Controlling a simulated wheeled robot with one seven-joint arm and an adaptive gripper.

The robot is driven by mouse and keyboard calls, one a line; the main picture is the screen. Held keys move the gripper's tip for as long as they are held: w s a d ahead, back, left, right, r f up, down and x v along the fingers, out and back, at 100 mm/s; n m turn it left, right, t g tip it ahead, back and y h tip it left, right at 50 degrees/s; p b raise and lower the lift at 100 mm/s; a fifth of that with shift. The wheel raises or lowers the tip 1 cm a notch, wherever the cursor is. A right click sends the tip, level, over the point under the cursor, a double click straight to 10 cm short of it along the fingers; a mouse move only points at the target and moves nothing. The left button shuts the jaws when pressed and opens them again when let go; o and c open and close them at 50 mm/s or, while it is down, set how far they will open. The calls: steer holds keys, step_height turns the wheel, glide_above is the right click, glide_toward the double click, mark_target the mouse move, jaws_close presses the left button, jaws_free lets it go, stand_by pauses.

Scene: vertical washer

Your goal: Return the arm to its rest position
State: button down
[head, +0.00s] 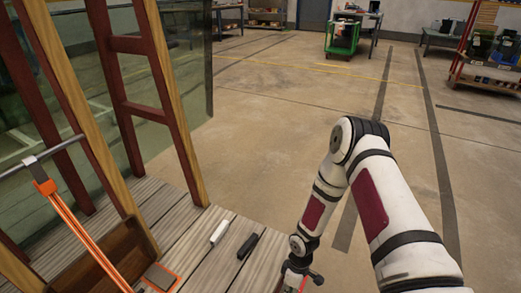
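My white arm (378,195) with dark bands and red panels rises from the bottom right. It bends at an elbow and slopes down to the bottom edge, left of its upper link. My wrist (298,245) is at the bottom centre, right of the wooden platform (185,235). The frame cuts off the end of the arm, so my gripper's fingers are not seen. I cannot tell if anything is held.
A ladder-like wooden frame (143,108) stands on the platform at left, before a glass panel (190,60). A white object (220,232) and a black object (248,246) lie on the planks. Open concrete floor (270,130) lies beyond; a green cart (342,38) stands far back.

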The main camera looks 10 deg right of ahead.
steer(key=w+d+r+m+h, duration=0.1)
steer(key=w+d+r, duration=0.2)
steer(key=r, duration=0.6)
steer(key=w+d+r+m+h, duration=0.1)
steer(key=w+d+r, duration=0.15)
steer(key=r, duration=0.55)
step_height(320, 180, up, 18)
steer(key=s+d+m+t+h, duration=0.1)
steer(key=s+d+m, duration=0.1)
steer(key=d+m, duration=0.1)
steer(key=s+a+r+m+t, duration=0.15)
steer(key=s+r+m, duration=0.35)
steer(key=s+r, duration=1.4)
steer(key=s+a+r+m+y, duration=0.1)
steer(key=s+a+r+y, duration=0.15)
steer(key=s, duration=0.75)
step_height(320, 180, up, 26)
steer(key=t+p, duration=0.4)
steer(key=p, duration=2.1)
steer(key=shift+r+h+p, duration=0.2)
steer(key=shift+h+p, duration=0.15)
steer(key=shift+h, duration=0.1)
